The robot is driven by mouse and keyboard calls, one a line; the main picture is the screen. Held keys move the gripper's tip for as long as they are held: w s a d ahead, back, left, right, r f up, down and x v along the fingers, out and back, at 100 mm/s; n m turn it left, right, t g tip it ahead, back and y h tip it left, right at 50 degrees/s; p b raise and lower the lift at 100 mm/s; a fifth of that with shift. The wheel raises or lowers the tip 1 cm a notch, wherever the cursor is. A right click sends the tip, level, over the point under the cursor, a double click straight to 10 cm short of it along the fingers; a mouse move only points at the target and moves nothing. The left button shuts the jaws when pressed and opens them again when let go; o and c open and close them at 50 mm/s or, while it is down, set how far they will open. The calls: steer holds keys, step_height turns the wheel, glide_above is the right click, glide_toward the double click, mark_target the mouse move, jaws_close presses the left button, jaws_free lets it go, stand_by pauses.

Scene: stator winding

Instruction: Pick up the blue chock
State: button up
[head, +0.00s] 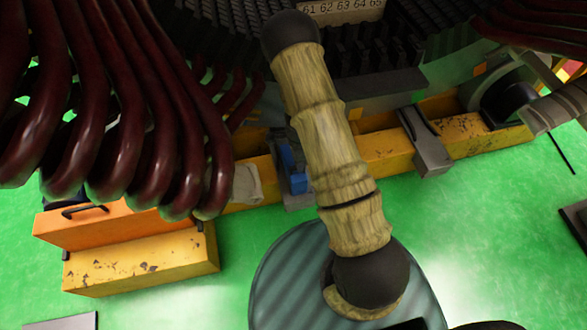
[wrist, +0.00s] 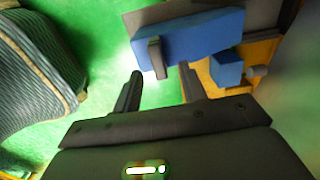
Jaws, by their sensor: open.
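In the wrist view, my gripper (wrist: 161,70) is open, its two dark fingers apart with nothing between them. Just beyond the fingertips lies a long blue block (wrist: 195,38), which looks like the blue chock. A small dark grey tab (wrist: 156,58) stands at its near side, in line with the gap between the fingers. A smaller blue block (wrist: 227,68) sits to the right of the right finger. In the head view, a blue piece (head: 292,168) shows beside the yellow beam, partly hidden by the beige-covered arm. My gripper's fingers cannot be made out there.
Dark red coils (head: 120,120) hang at the left of the head view. A yellow beam (head: 385,150) with grey brackets (head: 425,143) crosses the middle.

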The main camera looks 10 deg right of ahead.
step_height(320, 180, down, 5)
steer(key=b, duration=0.3)
steer(key=shift+s+f, duration=0.1)
steer(key=shift+f, duration=0.05)
steer(key=shift+a, duration=0.1)
steer(key=shift+a, duration=0.1)
jaws_close()
